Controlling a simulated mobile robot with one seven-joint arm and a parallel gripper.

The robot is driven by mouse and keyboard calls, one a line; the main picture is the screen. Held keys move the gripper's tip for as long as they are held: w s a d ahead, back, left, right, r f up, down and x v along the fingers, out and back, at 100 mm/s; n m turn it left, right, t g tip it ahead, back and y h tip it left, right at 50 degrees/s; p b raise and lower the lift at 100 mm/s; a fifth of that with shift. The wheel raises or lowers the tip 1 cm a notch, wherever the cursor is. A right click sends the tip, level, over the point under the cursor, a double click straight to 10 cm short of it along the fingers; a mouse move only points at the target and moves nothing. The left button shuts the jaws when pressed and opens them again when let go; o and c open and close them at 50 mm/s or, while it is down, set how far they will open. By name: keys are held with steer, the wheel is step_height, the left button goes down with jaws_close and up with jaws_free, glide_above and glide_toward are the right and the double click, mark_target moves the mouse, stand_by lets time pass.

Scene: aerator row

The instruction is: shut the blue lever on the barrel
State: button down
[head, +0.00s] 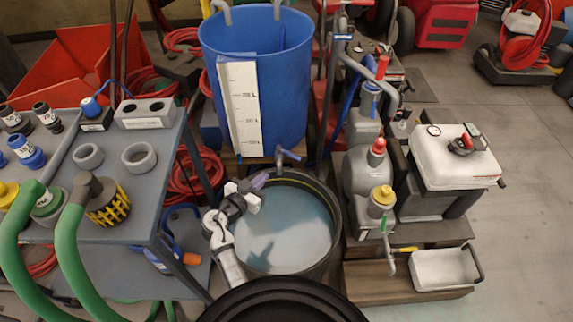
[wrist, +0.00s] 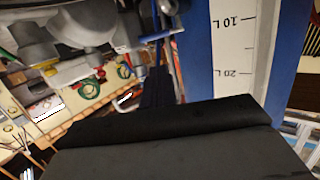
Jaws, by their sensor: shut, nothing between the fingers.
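The blue barrel (head: 290,75) with a white litre scale stands at the back centre in the head view. Its side and scale also show in the wrist view (wrist: 285,65). My gripper (head: 260,181) is shut and empty, below and left of the lever, over the tub's rear left rim. A gap shows between them. In the wrist view my gripper (wrist: 165,118) is a dark block across the bottom. I cannot surely pick out the lever there.
The dark tub (head: 333,230) of water is below the tap. Grey cylinders (head: 360,175) stand close on its right. A grey table (head: 120,180) with fittings and green hoses is on the left. Open floor (head: 530,230) lies at the far right.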

steer(key=s, duration=0.1)
steer(key=p, duration=0.2)
glide_toward(296, 157)
steer(key=shift+h, duration=0.3)
steer(key=w, duration=0.2)
steer(key=w+d+f, duration=0.1)
steer(key=w, duration=0.1)
steer(key=w+d+f, duration=0.1)
steer(key=w, duration=0.1)
steer(key=shift+d, duration=0.2)
steer(key=shift+d, duration=0.1)
steer(key=n+y, duration=0.1)
steer(key=y, duration=0.1)
steer(key=w+d+n+t+y, duration=0.1)
steer(key=y, duration=0.1)
steer(key=d+n+t+y, duration=0.1)
steer(key=n, duration=0.1)
steer(key=shift+w+d+r+y, duration=0.15)
steer(key=shift+w+y, duration=0.1)
steer(key=shift+y, duration=0.15)
steer(key=shift+w+d+b, duration=0.4)
steer(key=shift+w, duration=0.15)
steer(key=shift+w+d, duration=0.1)
steer(key=shift+w, duration=0.05)
